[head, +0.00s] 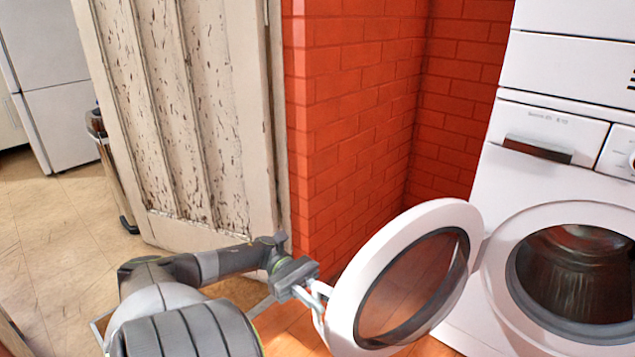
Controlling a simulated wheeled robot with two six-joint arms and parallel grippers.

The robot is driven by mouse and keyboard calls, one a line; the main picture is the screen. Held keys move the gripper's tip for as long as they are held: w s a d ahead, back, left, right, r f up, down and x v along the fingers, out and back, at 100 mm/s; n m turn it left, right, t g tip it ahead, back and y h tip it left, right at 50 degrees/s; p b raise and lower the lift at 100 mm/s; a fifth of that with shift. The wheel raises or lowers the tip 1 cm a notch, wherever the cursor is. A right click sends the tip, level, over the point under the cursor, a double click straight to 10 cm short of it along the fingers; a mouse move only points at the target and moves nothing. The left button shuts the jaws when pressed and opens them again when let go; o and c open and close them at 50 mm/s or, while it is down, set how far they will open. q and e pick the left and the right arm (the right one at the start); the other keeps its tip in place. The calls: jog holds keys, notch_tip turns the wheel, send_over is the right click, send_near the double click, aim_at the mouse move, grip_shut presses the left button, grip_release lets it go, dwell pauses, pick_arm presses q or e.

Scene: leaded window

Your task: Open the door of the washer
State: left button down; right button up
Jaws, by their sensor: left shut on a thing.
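The white washer (484,207) stands at the right of the head view. Its round door (343,290), a white ring with a dark glass middle, is swung out to the left, well away from the opening. The open drum (575,275) shows at the lower right. My left gripper (318,297) is shut on the door at its left edge, on the outer side. The exact spot between the fingers is partly hidden and small. My right gripper is not in view.
A red brick wall (345,120) stands behind the door, left of the washer. A worn cream wooden door (180,120) stands behind my left arm. A white fridge (50,90) is at the far left, with open tiled floor (60,230) before it.

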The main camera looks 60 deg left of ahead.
pick_arm(q)
jog(key=shift+s+a+f, duration=0.1)
jog(key=shift+s+f, duration=0.05)
jog(key=shift+s, duration=0.1)
jog(key=c, duration=1.7)
grip_release()
jog(key=shift+w, duration=0.1)
